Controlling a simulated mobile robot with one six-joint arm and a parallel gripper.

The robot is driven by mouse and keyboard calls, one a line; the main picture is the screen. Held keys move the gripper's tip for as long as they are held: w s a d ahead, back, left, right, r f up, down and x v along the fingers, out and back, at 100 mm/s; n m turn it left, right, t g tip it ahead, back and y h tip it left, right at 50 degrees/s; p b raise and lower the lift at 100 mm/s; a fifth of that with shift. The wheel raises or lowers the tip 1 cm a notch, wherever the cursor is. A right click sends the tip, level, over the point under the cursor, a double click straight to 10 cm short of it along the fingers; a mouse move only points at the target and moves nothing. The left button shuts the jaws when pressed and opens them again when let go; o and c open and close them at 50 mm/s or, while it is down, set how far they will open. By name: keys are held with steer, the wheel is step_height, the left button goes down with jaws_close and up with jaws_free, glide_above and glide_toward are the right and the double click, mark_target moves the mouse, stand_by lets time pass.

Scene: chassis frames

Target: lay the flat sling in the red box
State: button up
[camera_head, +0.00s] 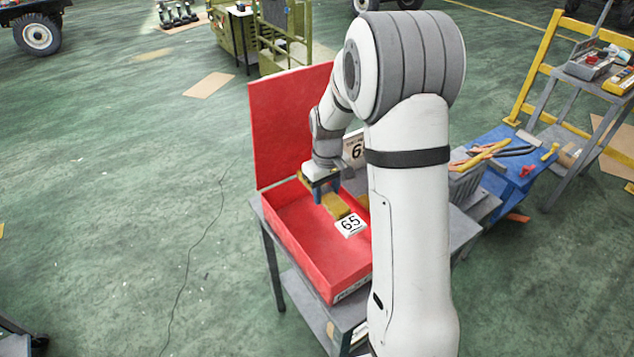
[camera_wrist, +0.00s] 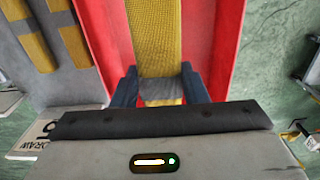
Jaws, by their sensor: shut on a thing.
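The flat sling is a yellow woven strap; in the head view a short piece of it (camera_head: 336,206) shows just beyond my gripper (camera_head: 325,190). In the wrist view the sling (camera_wrist: 154,38) runs up the picture from between the fingers of my gripper (camera_wrist: 160,90), which is shut on it at a grey band. The red box (camera_head: 300,240) stands open on a grey table, its lid raised at the back. My gripper is over the far part of the box, pointing down. Red walls (camera_wrist: 226,42) flank the sling in the wrist view. My arm hides the box's right side.
The grey table (camera_head: 272,255) carries the box. A blue cart (camera_head: 515,170) with tools stands to the right, beside a yellow-railed stand (camera_head: 548,75). Green floor at left is mostly clear.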

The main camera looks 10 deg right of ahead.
steer(key=b, duration=0.4)
glide_above(323, 237)
step_height(323, 237, down, 6)
steer(key=shift+f+b, duration=1.55)
steer(key=shift+f, duration=1.3)
steer(key=o, duration=1.3)
steer(key=shift+r+b, duration=0.4)
steer(key=shift+r, duration=3.5)
